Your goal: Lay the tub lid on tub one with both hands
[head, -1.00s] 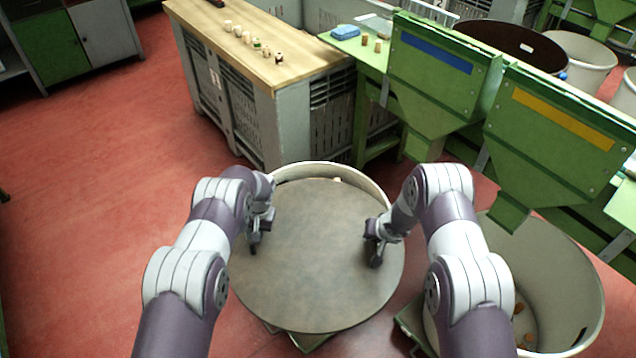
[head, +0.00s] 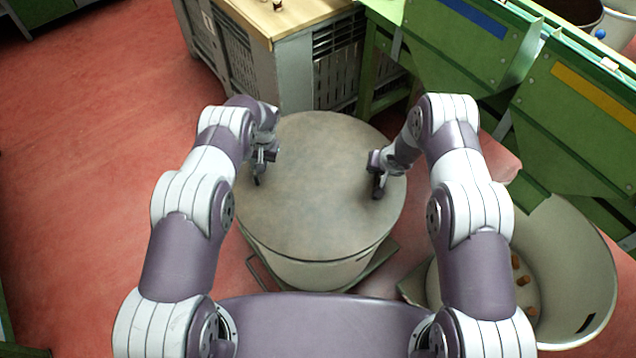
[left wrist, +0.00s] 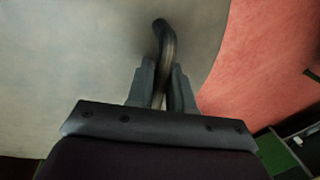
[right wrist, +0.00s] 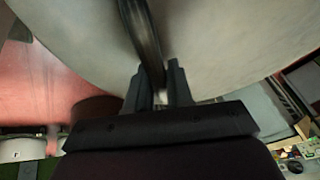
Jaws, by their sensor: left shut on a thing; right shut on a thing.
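The tub lid (head: 318,170) is a round grey-brown disc lying over the top of a pale round tub (head: 310,272), covering its mouth. Lid and tub rim look lined up in the head view; I cannot tell whether the far edge is fully seated. My left gripper (head: 262,170) is shut on a dark curved handle (left wrist: 165,50) at the lid's left side. My right gripper (head: 380,175) is shut on a second dark handle (right wrist: 143,35) at the lid's right side. The inside of the covered tub is hidden.
An open pale tub (head: 565,270) with several corks inside stands at the right. Green hoppers (head: 580,110) rise behind it. A wood-topped grey crate (head: 290,60) stands behind the lid. Red floor (head: 90,200) is free at the left.

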